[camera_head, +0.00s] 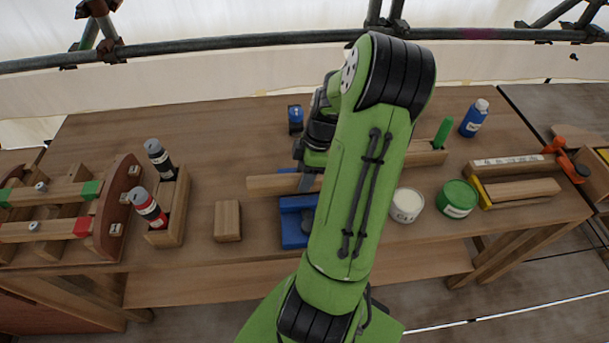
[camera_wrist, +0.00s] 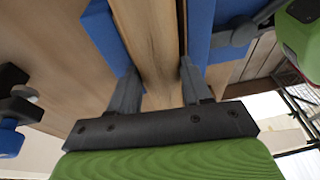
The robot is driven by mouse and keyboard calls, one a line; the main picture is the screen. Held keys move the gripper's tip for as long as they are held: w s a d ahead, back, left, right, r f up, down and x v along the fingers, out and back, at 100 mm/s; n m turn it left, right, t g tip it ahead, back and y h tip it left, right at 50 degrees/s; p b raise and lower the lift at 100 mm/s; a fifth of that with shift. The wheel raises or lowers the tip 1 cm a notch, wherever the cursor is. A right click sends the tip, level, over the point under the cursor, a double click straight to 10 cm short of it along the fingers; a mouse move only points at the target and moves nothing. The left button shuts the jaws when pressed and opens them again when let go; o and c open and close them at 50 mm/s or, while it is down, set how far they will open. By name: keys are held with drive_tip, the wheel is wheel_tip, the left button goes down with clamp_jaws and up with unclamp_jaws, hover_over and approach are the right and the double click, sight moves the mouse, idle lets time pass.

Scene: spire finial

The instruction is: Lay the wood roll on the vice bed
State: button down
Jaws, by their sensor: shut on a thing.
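A pale wooden bar, the wood roll (camera_head: 268,184), runs sideways at mid-table, partly hidden behind my arm. The blue vice (camera_head: 293,232) stands at its near side, also partly hidden. My gripper (camera_head: 308,182) points down and is shut on the wood roll. In the wrist view the wood roll (camera_wrist: 152,45) lies between my two fingers (camera_wrist: 160,92), with blue vice parts (camera_wrist: 104,35) on both sides of it. I cannot tell whether the wood rests on the vice bed or is held just above it.
A small wood block (camera_head: 228,221) and a holder with two bottles (camera_head: 172,208) stand to the left. A blue bottle (camera_head: 474,118) stands behind. The table's back left is clear.

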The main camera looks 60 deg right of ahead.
drive_tip(key=shift+r, duration=0.1)
drive_tip(key=shift+f+b, duration=0.35)
drive_tip(key=shift+f, duration=0.1)
drive_tip(key=shift+s+a+f, duration=0.15)
drive_tip(key=shift+a, duration=0.05)
drive_tip(key=c, duration=0.9)
unclamp_jaws()
drive_tip(key=o, duration=0.4)
drive_tip(key=shift+s+a, duration=0.1)
drive_tip(key=shift+s, duration=0.1)
